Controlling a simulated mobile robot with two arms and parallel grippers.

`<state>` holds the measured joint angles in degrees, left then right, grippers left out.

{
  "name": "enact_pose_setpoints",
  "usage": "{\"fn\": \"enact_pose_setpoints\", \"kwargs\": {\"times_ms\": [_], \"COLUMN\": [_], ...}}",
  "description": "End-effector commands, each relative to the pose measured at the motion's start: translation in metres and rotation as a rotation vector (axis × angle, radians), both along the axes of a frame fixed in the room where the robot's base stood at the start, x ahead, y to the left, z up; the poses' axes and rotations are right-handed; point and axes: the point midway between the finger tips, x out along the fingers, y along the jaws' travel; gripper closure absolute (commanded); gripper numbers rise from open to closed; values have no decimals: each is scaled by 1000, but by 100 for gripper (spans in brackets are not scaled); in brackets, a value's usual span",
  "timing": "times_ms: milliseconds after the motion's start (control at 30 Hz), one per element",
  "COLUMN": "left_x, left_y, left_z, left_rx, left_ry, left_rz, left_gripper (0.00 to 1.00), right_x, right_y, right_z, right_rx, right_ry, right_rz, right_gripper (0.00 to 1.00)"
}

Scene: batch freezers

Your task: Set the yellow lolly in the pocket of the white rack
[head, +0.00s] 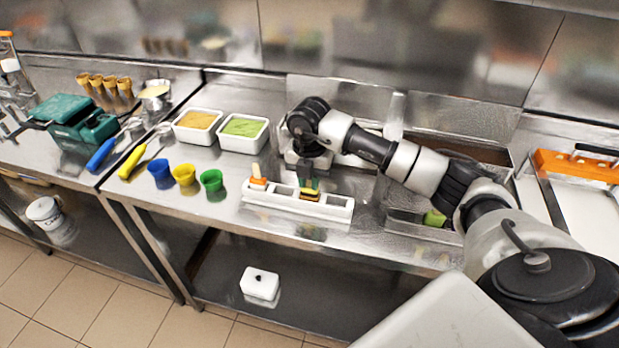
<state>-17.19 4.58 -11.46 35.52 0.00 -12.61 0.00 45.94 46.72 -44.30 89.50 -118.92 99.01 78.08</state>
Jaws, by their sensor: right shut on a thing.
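The white rack (338,214) is a long block with pockets, lying near the front of the steel counter. An orange lolly (258,181) with its stick up stands in its left end. The right end of the rack looks empty. My left gripper is not in view.
Blue, yellow and green cups (185,175) stand left of the rack. Two white tubs, orange (197,121) and green (242,128), stand behind them. A metal basin (405,205) is right of the rack, under my right arm. A white box (260,284) sits on the lower shelf.

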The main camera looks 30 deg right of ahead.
Motion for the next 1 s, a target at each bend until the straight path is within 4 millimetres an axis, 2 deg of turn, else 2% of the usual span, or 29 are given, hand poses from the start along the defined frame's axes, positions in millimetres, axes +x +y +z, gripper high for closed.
{"fn": "enact_pose_setpoints", "kwargs": {"times_ms": [1000], "left_x": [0], "left_y": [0], "left_z": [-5], "left_rx": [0], "left_ry": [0], "left_rz": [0], "left_gripper": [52], "right_x": [0], "right_y": [0], "right_z": [-6], "right_rx": [0], "right_ry": [0], "right_rz": [-1], "right_gripper": [100]}}
